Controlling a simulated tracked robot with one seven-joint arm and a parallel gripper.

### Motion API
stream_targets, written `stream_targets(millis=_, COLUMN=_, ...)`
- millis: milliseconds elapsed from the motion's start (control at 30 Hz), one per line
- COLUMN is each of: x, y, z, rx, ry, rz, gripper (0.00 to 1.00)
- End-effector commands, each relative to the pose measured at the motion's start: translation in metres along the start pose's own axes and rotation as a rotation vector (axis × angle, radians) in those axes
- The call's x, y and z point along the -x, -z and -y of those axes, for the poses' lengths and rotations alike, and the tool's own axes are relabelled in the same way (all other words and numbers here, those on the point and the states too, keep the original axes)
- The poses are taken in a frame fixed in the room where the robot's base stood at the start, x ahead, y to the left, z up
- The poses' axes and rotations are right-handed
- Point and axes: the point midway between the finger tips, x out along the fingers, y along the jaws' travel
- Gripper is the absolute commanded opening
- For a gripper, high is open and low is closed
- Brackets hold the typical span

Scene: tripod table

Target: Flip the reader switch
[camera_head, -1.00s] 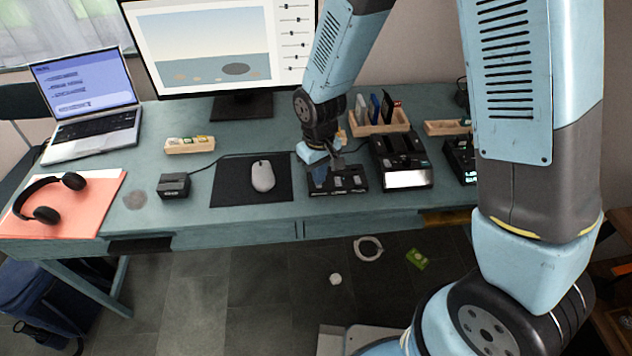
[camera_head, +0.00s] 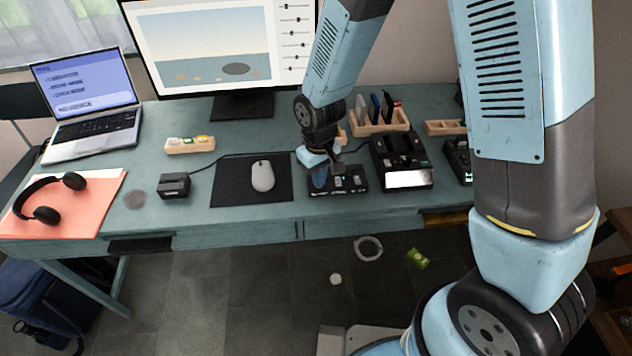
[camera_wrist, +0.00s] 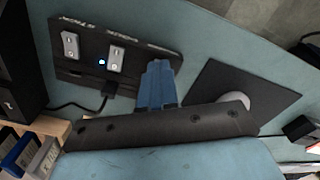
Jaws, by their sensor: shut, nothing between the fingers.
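A black switch box (camera_head: 350,187) lies at the front of the desk, right of the mouse mat. In the wrist view the box (camera_wrist: 143,52) shows two grey rocker switches, one at the outer end (camera_wrist: 70,45) and one nearer the middle (camera_wrist: 116,58), with a lit blue light between them. Its printed labels are too small to read surely, so I cannot tell which switch is the reader's. My gripper (camera_head: 320,180) is shut and empty, its blue fingertips (camera_wrist: 158,82) over the box's end nearest the mat. They hide that part of the box; contact cannot be told.
A mouse (camera_head: 262,176) on a dark mat (camera_head: 226,183) is close left of the box. A black device with a bright front (camera_head: 408,178) stands close right. A wooden card holder (camera_head: 378,127) is behind.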

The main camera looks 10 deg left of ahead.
Motion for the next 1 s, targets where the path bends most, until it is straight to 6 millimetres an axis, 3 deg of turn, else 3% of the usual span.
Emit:
stream_targets(millis=467, x=-0.004, y=0.000, z=0.000, rx=0.000, ry=0.000, rz=0.000, gripper=0.00)
stream_targets(millis=1000, x=0.028, y=0.000, z=-0.001, rx=-0.001, ry=0.000, rz=-0.002, gripper=0.00)
